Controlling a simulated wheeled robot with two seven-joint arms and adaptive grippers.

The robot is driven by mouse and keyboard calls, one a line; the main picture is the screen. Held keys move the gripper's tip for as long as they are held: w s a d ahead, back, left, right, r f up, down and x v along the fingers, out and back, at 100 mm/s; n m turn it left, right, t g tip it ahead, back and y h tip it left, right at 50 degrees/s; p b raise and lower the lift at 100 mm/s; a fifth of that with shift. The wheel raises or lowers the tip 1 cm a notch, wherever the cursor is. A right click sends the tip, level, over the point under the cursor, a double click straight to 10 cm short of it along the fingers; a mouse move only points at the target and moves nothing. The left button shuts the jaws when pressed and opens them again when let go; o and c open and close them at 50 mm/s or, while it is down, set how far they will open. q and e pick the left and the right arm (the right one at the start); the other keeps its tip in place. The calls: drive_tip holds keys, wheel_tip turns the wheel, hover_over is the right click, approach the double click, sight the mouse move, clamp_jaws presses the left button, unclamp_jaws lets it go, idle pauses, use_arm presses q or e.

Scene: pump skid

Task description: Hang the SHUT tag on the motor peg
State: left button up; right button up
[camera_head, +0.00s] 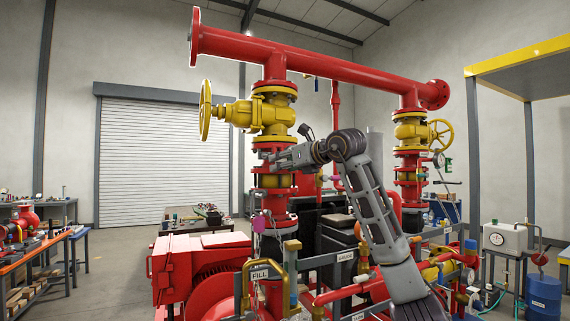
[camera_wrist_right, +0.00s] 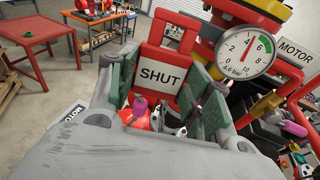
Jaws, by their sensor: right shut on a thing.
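The SHUT tag (camera_wrist_right: 161,76) is a red plate with a white label, standing upright between the green-padded fingers of my right gripper (camera_wrist_right: 163,70). The gripper is shut on it. In the head view my right gripper (camera_head: 276,159) is beside the red and yellow pipe column, below the yellow valve; I cannot make out the tag there. A MOTOR sign (camera_wrist_right: 297,52) shows at the right of the wrist view. A pink-tipped part (camera_wrist_right: 293,128) lies below that sign, apart from the tag; I cannot tell whether it is the motor peg. My left gripper is not in view.
A pressure gauge (camera_wrist_right: 244,52) and red pipework stand close to the right of the gripper. Another pink-tipped part (camera_wrist_right: 141,106) shows beneath the tag. A yellow handwheel (camera_head: 205,109) juts out left of the column. Open floor lies left of the skid.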

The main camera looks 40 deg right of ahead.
drive_tip(key=shift+w+d+f+p, duration=0.1)
drive_tip(key=shift+w+d+p, duration=0.15)
drive_tip(key=shift+w, duration=0.5)
drive_tip(key=shift+w+d+p, duration=0.2)
drive_tip(key=shift+w+p, duration=0.1)
drive_tip(key=shift+w, duration=0.4)
drive_tip(key=shift+w+d+f+p, duration=0.1)
drive_tip(key=shift+w+d+p, duration=0.15)
drive_tip(key=shift+w, duration=0.5)
drive_tip(key=shift+w, duration=0.1)
drive_tip(key=shift+w+d+r+p, duration=0.1)
drive_tip(key=shift+w+p, duration=0.1)
drive_tip(key=shift+p, duration=0.2)
drive_tip(key=shift+w+d+p, duration=0.2)
drive_tip(key=shift+w+p, duration=0.15)
drive_tip(key=shift+w, duration=0.25)
drive_tip(key=shift+w+d+p, duration=0.15)
drive_tip(key=shift+w+p, duration=0.2)
drive_tip(key=shift+w, duration=0.2)
idle(1.0)
drive_tip(key=shift+w+d, duration=0.25)
drive_tip(key=shift+w, duration=0.65)
drive_tip(key=shift+w+d+f, duration=0.1)
drive_tip(key=shift+w+f, duration=0.05)
drive_tip(key=shift+f, duration=0.4)
idle(0.6)
idle(0.4)
